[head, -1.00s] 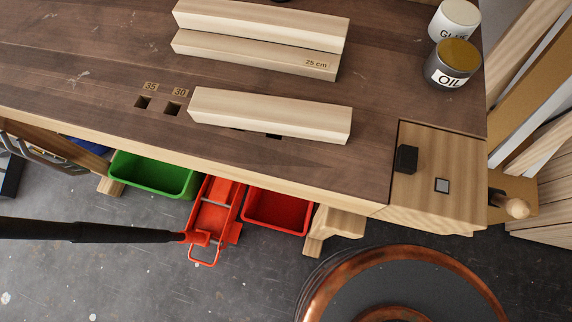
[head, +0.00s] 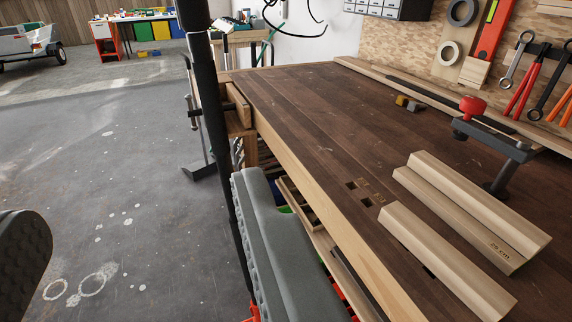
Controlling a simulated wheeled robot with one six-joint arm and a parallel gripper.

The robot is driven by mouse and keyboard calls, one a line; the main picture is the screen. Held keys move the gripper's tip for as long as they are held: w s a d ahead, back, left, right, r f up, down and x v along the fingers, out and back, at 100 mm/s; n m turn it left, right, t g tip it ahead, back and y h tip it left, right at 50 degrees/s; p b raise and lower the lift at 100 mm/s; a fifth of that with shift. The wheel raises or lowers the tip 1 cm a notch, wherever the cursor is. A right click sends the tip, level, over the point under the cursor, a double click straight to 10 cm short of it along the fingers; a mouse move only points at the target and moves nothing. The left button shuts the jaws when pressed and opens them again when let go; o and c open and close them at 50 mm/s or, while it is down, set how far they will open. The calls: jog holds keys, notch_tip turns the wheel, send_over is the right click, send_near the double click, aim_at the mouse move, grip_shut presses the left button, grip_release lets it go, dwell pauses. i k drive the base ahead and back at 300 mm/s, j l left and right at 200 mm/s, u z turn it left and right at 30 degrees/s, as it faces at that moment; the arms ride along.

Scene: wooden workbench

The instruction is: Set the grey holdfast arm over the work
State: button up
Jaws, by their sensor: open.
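The grey holdfast arm (head: 497,143) stands on a dark post (head: 497,186) at the right of the bench in the head view. A red knob (head: 473,106) sits at its far left end, over bare bench. The pale wooden work lies nearer: a stepped piece marked 25 cm (head: 470,205) and a separate front board (head: 445,262). The arm points away from these pieces.
The wooden bench (head: 310,110) has square holes (head: 358,192) left of the boards. Small yellow and grey pieces (head: 408,104) lie at the back. Tools (head: 520,80) hang on the wall. The floor at left is open.

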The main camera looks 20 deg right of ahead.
aim_at(506, 145)
jog(key=l+z, duration=0.15)
jog(key=z, duration=1.15)
jog(key=k+l, duration=0.05)
